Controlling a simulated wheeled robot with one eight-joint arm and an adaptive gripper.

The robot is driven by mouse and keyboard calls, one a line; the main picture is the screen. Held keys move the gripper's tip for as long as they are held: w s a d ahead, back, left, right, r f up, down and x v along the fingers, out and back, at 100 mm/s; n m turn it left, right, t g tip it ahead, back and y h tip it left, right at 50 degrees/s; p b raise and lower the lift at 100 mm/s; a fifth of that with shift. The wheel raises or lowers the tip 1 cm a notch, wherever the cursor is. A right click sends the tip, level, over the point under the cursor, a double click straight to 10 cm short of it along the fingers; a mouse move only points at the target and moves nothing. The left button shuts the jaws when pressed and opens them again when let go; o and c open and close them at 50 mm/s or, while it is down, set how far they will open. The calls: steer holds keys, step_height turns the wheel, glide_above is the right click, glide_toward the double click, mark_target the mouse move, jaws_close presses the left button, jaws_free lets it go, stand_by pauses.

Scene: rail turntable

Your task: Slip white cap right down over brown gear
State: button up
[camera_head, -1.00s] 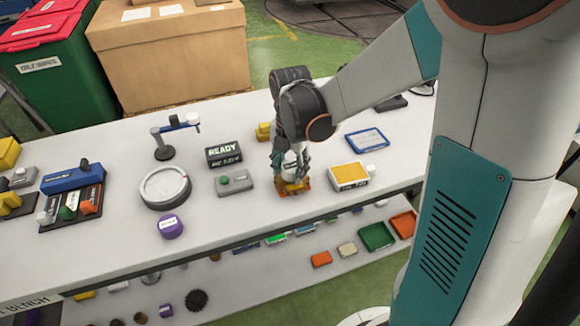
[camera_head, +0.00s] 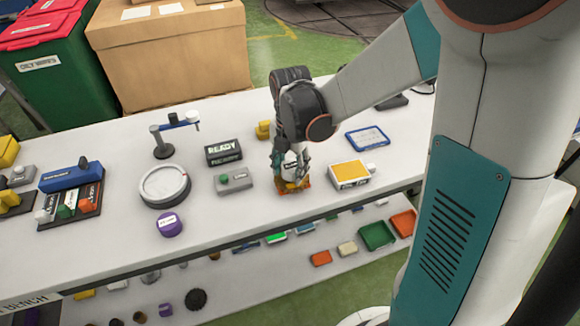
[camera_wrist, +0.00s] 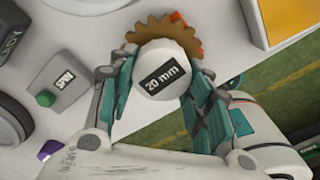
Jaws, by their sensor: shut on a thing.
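The white cap (camera_wrist: 160,58), labelled "20 mm", sits between the two fingers of my gripper (camera_wrist: 162,84) in the wrist view. My gripper is shut on the cap's sides. The brown gear (camera_wrist: 133,38) shows its toothed edge just beyond and beneath the cap. The cap hides most of the gear, so I cannot tell whether the cap touches it or how far over it sits.
A grey box with a green button (camera_head: 234,180) stands just left of my gripper, with a READY sign (camera_head: 223,152) behind it. A yellow-topped box (camera_head: 349,174) is close on the right. A round turntable (camera_head: 165,186) is further left. The bench's front edge is near.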

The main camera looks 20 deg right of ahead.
mark_target(290, 168)
steer(key=shift+f+b, duration=0.45)
steer(key=shift+f, duration=0.15)
stand_by(1.1)
steer(key=o, duration=0.9)
steer(key=shift+c, duration=0.2)
steer(key=shift+r, duration=0.15)
step_height(290, 168, up, 12)
steer(key=shift+s, duration=0.15)
steer(key=s+r+m+t, duration=0.1)
steer(key=s+m+t, duration=0.2)
steer(key=s+m, duration=0.4)
steer(key=s+r+m+t, duration=0.1)
steer(key=s+m+t, duration=0.3)
steer(key=m, duration=1.5)
steer(key=s, duration=0.3)
steer(key=shift+d, duration=0.3)
